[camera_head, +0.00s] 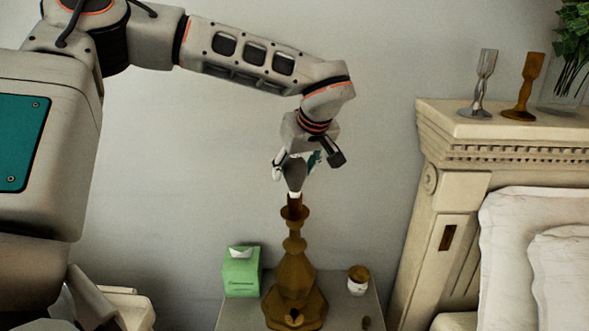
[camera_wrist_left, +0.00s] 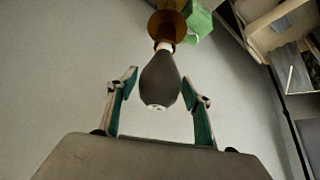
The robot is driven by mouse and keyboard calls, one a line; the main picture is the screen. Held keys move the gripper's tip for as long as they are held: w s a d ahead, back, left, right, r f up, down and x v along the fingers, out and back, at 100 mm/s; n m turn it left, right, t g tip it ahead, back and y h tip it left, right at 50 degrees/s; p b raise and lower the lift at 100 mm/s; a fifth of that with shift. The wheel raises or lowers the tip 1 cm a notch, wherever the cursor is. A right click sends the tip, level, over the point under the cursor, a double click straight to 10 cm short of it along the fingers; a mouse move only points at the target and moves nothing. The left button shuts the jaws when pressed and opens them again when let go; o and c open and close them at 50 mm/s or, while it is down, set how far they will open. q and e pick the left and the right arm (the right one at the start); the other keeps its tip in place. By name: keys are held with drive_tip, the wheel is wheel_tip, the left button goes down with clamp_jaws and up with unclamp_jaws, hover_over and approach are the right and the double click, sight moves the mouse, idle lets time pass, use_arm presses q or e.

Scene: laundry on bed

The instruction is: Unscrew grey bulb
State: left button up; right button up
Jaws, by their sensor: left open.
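The grey bulb (camera_head: 295,173) sits upright on top of a tall brass-coloured lamp base (camera_head: 295,268). My left gripper (camera_head: 305,167) comes down from above, with its fingers spread on either side of the bulb. In the left wrist view the bulb (camera_wrist_left: 160,80) lies between the two open fingers of the left gripper (camera_wrist_left: 160,88), with a gap on each side. The white neck of the bulb meets the lamp's socket. My right gripper is in neither view.
The lamp stands on a bedside table (camera_head: 233,312) with a green tissue box (camera_head: 241,273) on its left and a small white cup (camera_head: 358,281) on its right. A carved headboard (camera_head: 432,180) and white pillows (camera_head: 512,240) are at right. Candlesticks (camera_head: 524,88) stand on the ledge.

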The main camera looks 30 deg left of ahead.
use_arm(q)
drive_tip(key=shift+m+t+h, duration=0.4)
drive_tip(key=shift+m+t, duration=0.2)
drive_tip(key=shift+m, duration=0.6)
drive_tip(key=m+t+h, duration=0.1)
drive_tip(key=m+h, duration=0.1)
drive_tip(key=m, duration=0.2)
drive_tip(key=shift+m+t+h, duration=0.3)
drive_tip(key=shift+m+h, duration=0.3)
drive_tip(key=shift+m, duration=1)
drive_tip(key=shift+m+h, duration=1.2)
drive_tip(key=shift+m, duration=0.4)
drive_tip(key=shift+w+d, duration=0.1)
